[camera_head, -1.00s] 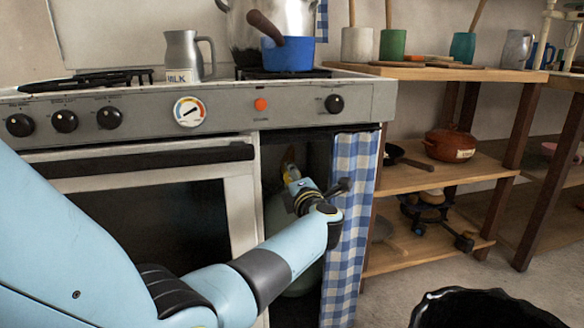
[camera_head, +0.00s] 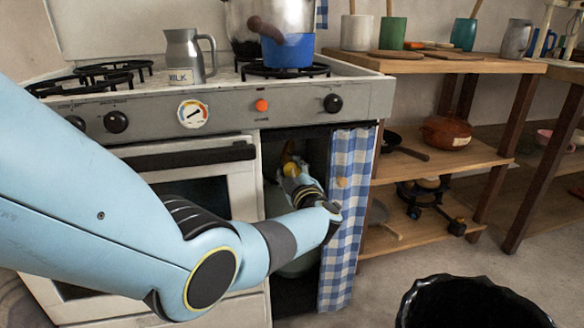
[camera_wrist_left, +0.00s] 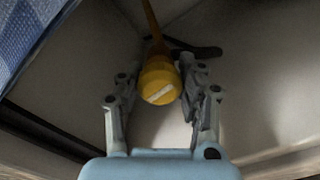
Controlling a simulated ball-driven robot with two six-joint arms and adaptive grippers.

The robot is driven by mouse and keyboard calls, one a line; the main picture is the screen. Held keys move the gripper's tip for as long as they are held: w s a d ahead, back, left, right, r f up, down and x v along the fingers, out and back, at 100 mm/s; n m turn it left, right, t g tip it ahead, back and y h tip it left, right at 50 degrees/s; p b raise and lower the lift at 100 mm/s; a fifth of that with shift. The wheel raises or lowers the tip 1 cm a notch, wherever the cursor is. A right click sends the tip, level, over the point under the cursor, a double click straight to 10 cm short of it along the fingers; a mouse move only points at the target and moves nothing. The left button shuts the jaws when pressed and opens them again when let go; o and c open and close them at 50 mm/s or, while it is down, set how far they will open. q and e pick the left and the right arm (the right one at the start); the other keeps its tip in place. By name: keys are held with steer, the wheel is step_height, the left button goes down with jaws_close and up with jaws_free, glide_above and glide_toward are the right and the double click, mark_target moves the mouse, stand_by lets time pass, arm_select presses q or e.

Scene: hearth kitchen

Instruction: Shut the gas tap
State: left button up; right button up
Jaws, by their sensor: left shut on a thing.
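The gas tap (camera_wrist_left: 160,80) is a round yellow knob with a white line across its face, tilted up to the right in the left wrist view. It also shows small in the head view (camera_head: 291,169), inside the dark open compartment beside the oven. My left gripper (camera_wrist_left: 158,84) is shut on the tap, with one finger on each side of it. In the head view my left gripper (camera_head: 299,182) reaches into the compartment and hides part of what is behind. A pale gas bottle (camera_head: 279,203) stands below the tap, partly covered by my arm. My right gripper is out of view.
A blue checked curtain (camera_head: 349,220) hangs close to the right of my left wrist. An orange hose (camera_wrist_left: 152,20) leads away from the tap. The oven door (camera_head: 245,215) is at the left. A wooden shelf (camera_head: 440,166) stands at the right, a black bin (camera_head: 475,305) at front.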

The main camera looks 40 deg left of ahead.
arm_select(q)
steer(key=shift+d+m, duration=0.1)
steer(key=shift+m, duration=0.8)
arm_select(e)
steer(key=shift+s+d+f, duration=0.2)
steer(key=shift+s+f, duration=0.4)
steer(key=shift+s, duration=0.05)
arm_select(q)
steer(key=shift+f, duration=0.1)
steer(key=o, duration=1.2)
steer(key=v, duration=1.2)
